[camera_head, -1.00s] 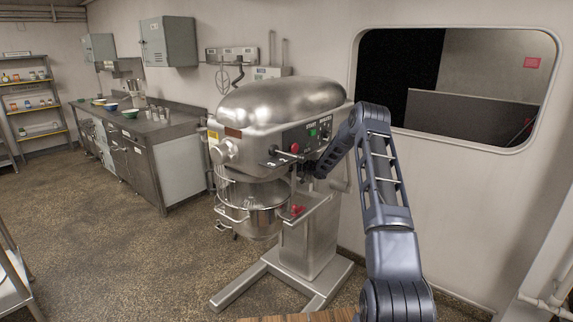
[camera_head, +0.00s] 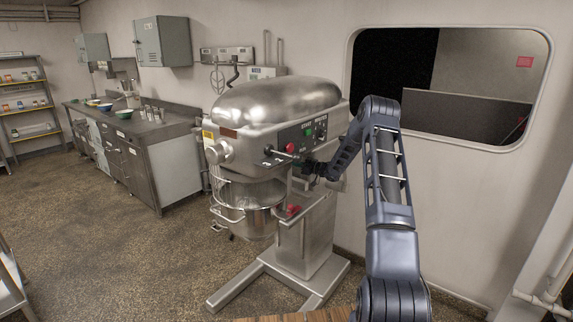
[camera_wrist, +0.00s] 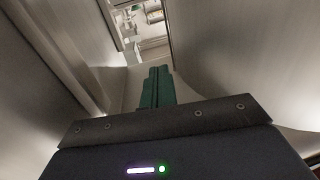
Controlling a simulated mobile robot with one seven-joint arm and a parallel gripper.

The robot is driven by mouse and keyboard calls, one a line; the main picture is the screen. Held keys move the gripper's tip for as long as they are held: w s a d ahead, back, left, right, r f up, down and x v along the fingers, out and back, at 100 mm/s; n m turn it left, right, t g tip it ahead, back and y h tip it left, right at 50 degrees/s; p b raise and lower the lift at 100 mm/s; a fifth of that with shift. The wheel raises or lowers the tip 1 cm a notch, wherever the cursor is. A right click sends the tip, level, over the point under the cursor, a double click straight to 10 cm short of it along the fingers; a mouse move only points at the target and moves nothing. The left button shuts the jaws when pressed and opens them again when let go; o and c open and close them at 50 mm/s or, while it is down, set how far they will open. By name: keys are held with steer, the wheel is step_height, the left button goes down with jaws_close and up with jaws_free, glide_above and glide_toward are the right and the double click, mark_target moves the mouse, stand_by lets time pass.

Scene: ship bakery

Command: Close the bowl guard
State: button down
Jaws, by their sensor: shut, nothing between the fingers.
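The large steel planetary mixer (camera_head: 275,130) stands in the middle of the head view. Its steel bowl (camera_head: 255,200) hangs below the head. The wire bowl guard (camera_head: 228,205) shows at the bowl's left and front; I cannot tell exactly how far round it sits. My gripper (camera_head: 308,170) is at the mixer's right side, just under the control panel, small and dark there. In the wrist view my gripper (camera_wrist: 157,85) has its green fingers together with nothing between them, close to smooth metal surfaces. The bowl guard cannot be made out in the wrist view.
A red-knobbed lever (camera_head: 289,149) sticks out by the control panel (camera_head: 305,133). A red part (camera_head: 292,211) sits beside the bowl. The mixer's base legs (camera_head: 255,285) spread over the floor. A steel counter (camera_head: 135,140) stands at left; the floor (camera_head: 110,240) before it is clear.

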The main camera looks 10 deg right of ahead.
steer(key=w+v, duration=0.1)
steer(key=v, duration=0.4)
steer(key=s+a+f+m+t+h, duration=0.1)
steer(key=s+a+m+t+h, duration=0.3)
steer(key=m, duration=0.9)
steer(key=s+a+f+m+t+h, duration=0.1)
steer(key=s+a+m+t+h, duration=0.3)
steer(key=m, duration=0.8)
steer(key=w+a+g+h, duration=0.1)
steer(key=w+a, duration=0.3)
steer(key=w, duration=0.8)
steer(key=shift+a, duration=0.35)
steer(key=shift+w, duration=0.1)
steer(key=shift+w+a+n+g+y, duration=0.6)
steer(key=shift+w+a+y, duration=0.25)
steer(key=shift+y, duration=0.15)
